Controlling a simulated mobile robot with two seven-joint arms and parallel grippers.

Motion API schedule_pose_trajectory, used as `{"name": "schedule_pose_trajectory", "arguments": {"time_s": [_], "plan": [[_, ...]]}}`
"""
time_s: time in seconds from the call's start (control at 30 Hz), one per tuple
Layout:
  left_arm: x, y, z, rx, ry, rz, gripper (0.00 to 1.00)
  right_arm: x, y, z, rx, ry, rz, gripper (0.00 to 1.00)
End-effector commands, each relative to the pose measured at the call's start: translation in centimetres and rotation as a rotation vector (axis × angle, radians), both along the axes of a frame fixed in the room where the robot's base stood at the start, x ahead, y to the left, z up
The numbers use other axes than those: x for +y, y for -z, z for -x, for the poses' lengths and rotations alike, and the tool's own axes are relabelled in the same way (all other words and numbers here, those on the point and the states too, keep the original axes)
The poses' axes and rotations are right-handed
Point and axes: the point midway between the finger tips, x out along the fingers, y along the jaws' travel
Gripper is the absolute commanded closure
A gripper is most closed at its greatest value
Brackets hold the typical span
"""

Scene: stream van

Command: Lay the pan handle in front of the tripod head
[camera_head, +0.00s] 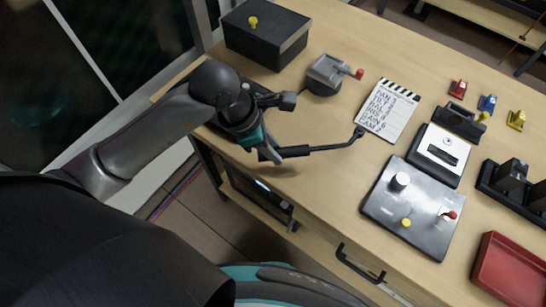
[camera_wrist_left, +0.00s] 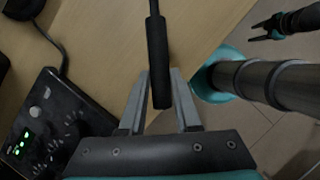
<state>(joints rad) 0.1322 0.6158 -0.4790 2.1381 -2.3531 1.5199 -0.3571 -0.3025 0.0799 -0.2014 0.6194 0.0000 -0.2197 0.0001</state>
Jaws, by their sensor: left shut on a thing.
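The pan handle (camera_head: 330,147) is a thin black rod with a thicker grip and a small knob at its far end. My left gripper (camera_head: 283,152) is shut on its grip, which also shows between the fingers in the left wrist view (camera_wrist_left: 157,50). The rod points right, its end near the slate's lower left corner. I cannot tell whether it touches the table. The tripod head (camera_head: 325,72), grey with a red-tipped lever, stands behind the handle, apart from it. My right gripper (camera_wrist_left: 268,30) shows small in the left wrist view, its fingers apart.
A clapper slate (camera_head: 388,112) lies right of the tripod head. A black box (camera_head: 262,35) stands at the back left. A grey control panel (camera_head: 420,220) and a red tray (camera_head: 510,268) are at the right. Bare table (camera_head: 325,120) lies between handle and tripod head.

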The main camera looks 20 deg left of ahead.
Motion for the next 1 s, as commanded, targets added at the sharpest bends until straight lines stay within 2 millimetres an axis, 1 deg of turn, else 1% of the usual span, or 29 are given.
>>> {"name": "schedule_pose_trajectory", "arguments": {"time_s": [0.13,0.3,0.37,0.7,0.73,0.97,1.0], "plan": [[-0.1,1.1,0.1,0.002,-0.001,0.002,1.0,-0.1,0.2,0.0,-0.001,0.001,0.001,0.5],[-0.1,3.8,0.1,0.004,-0.001,0.003,1.0,-0.1,0.6,-0.1,-0.001,0.001,0.001,0.5],[0.0,4.3,0.0,0.001,-0.001,0.002,1.0,-0.1,0.7,-0.1,-0.001,0.001,0.002,0.5],[0.0,4.7,0.0,-0.002,0.001,0.0,1.0,-0.1,0.9,-0.2,-0.002,0.002,0.001,0.5],[0.0,4.6,0.0,0.0,0.001,0.0,0.65,-0.1,0.8,-0.2,-0.002,0.002,0.001,0.5],[0.0,4.6,0.0,0.0,0.0,0.0,0.4,-0.1,0.7,-0.2,-0.002,0.002,0.001,0.5],[0.0,4.6,0.0,0.0,0.0,0.0,0.39,-0.1,0.7,-0.2,-0.002,0.002,0.001,0.5]]}}
